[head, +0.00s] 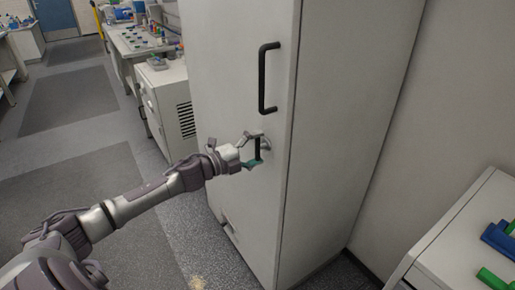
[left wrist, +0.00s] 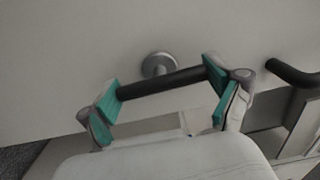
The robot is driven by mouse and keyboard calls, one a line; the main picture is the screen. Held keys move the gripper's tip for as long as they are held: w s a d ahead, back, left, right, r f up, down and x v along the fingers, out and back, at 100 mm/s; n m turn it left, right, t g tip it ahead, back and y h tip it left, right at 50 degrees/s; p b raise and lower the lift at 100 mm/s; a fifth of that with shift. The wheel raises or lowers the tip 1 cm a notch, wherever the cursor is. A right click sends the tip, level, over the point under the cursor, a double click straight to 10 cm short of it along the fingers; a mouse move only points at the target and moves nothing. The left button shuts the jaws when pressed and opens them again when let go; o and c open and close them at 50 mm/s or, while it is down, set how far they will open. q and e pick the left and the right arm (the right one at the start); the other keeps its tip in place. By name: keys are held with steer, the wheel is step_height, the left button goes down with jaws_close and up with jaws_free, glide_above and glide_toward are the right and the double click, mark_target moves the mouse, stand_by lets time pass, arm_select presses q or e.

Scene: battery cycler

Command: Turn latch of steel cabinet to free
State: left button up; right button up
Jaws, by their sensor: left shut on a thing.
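The steel cabinet (head: 235,70) stands tall and pale in the middle of the head view, its door shut. Its latch (head: 257,148) is a short black bar below the long black door handle (head: 263,77). In the head view the bar looks close to upright. In the left wrist view the latch bar (left wrist: 160,83) sits in front of a round metal boss (left wrist: 157,64) on the door. My left gripper (head: 256,150) is at the latch, and its green-padded fingers, also in the left wrist view (left wrist: 162,88), are shut on the bar's two ends. My right gripper is not in view.
A white bench (head: 455,240) with blue and green items stands at the lower right. A low white cabinet (head: 165,105) and a cluttered bench (head: 140,40) stand behind at the left. The grey floor (head: 70,145) at the left is open.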

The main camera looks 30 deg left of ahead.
arm_select(q)
steer(key=o, duration=0.8)
steer(key=shift+o, duration=0.2)
steer(key=shift+s, duration=0.1)
steer(key=v, duration=1.1)
steer(key=shift+s+a, duration=0.15)
steer(key=shift+s, duration=0.25)
